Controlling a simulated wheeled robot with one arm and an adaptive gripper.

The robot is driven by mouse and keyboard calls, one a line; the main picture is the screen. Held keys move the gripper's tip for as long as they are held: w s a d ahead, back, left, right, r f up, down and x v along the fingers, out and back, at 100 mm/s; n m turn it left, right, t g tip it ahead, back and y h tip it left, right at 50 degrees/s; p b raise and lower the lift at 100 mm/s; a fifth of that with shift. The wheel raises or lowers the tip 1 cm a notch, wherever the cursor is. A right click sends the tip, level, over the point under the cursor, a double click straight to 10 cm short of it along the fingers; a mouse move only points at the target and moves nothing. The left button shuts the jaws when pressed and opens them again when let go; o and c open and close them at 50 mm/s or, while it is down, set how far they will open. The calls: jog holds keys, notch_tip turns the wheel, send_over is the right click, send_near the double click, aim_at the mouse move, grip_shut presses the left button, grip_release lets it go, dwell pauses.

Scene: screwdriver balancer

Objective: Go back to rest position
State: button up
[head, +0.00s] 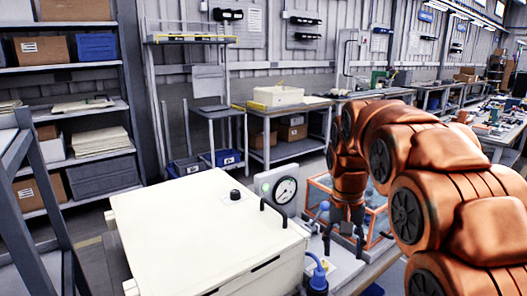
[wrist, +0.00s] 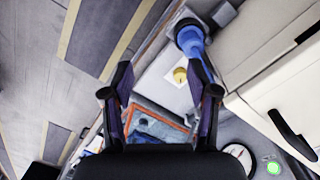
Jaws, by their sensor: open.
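My orange arm reaches in from the right in the head view. My gripper (head: 345,240) points down just past the white machine box (head: 190,225), over the bench beside it. In the wrist view my gripper (wrist: 160,78) has its two dark fingers spread apart with nothing between them. Below the fingers lie a pale plate with a yellow knob (wrist: 180,75) and a blue fitting (wrist: 188,38), which stands near the right fingertip. The blue fitting also shows in the head view (head: 318,272). No screwdriver can be made out.
An orange-framed bin (head: 378,240) sits behind my gripper. A round gauge (head: 286,190) stands at the box's far corner, close to the gripper's left. Shelves with boxes (head: 85,145) stand at the left. Benches (head: 290,150) line the back wall, with open floor before them.

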jog(key=s+f+n+p, duration=0.1)
jog(key=s+p, duration=0.1)
jog(key=s, duration=1.3)
jog(key=s+f+n+g+p, duration=0.1)
jog(key=s+f+n+p, duration=0.1)
jog(key=s, duration=1.4)
jog(key=shift+a+p, duration=0.15)
jog(key=shift+p, duration=0.55)
